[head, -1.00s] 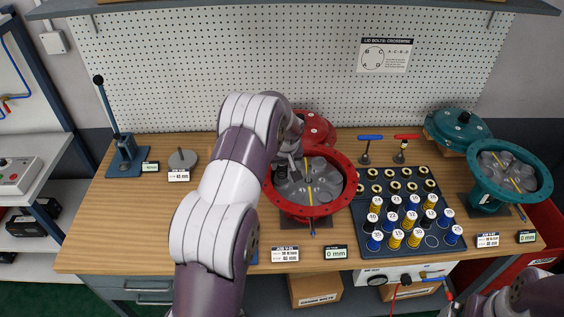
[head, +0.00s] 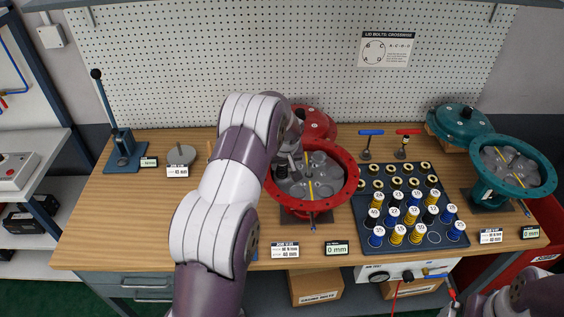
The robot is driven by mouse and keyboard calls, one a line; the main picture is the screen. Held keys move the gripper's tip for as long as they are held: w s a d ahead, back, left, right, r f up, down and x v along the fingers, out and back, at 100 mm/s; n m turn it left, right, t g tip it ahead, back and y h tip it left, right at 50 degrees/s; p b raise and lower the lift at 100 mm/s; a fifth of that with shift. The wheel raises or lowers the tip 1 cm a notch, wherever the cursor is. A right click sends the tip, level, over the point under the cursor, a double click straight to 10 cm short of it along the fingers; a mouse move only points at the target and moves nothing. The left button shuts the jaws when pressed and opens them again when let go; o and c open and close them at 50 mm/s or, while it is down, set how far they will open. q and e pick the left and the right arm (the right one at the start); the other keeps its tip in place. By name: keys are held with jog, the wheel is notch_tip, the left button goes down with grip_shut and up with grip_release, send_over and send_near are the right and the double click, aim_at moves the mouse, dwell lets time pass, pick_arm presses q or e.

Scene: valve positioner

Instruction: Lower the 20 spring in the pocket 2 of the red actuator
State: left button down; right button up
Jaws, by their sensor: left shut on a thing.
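The red actuator (head: 350,194) stands open on the bench, with grey round pockets and a yellow stripe inside its flanged bowl. My left gripper (head: 284,168) is over the left back part of the bowl, mostly behind my own arm. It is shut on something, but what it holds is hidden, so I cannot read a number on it. Pocket numbers are not legible. Part of my right arm shows at the lower right corner; its jaws cannot be made out.
A dark spring tray (head: 430,240) with numbered blue, yellow and black springs stands right of the red actuator. A red lid (head: 314,122) lies behind. The teal actuator (head: 545,172) is at the right. A lever press (head: 124,150) stands at the far left.

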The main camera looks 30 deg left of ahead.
pick_arm(q)
jog(key=c, duration=0.6)
grip_release()
jog(key=shift+r, duration=0.1)
jog(key=b+v, duration=0.3)
jog(key=v, duration=0.9)
jog(key=shift+r, duration=0.2)
jog(key=shift+s, duration=0.1)
